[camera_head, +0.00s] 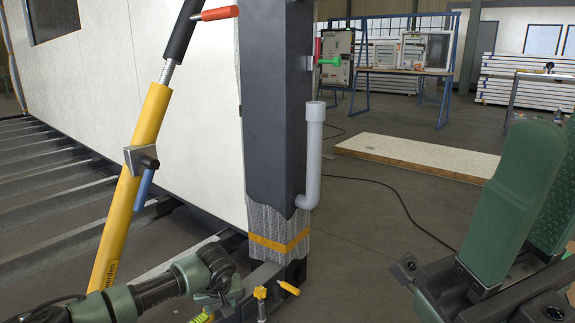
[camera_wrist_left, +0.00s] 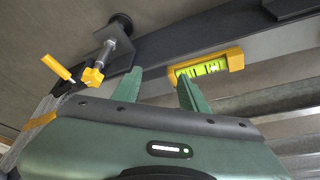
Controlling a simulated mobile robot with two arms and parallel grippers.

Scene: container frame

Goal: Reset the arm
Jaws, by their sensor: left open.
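My left gripper (camera_head: 215,290) is low in the head view, beside the foot of the dark post (camera_head: 278,90). In the left wrist view its two green fingers (camera_wrist_left: 160,84) are apart, with nothing seen between them. A yellow spirit level with a green vial (camera_wrist_left: 212,66) lies on the dark beam (camera_wrist_left: 170,45) just beyond the right finger; whether they touch is unclear. At right in the head view, large green and dark parts of my right arm (camera_head: 508,210) stand close to the camera. Its jaw state is unclear.
A yellow-knobbed clamp (camera_head: 261,302) with a yellow lever (camera_head: 288,287) sits near the left gripper. A yellow prop (camera_head: 130,190) leans left of the post. A grey pipe (camera_head: 313,150) runs along the post. The floor (camera_head: 370,260) between post and right arm is mostly clear, with a cable.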

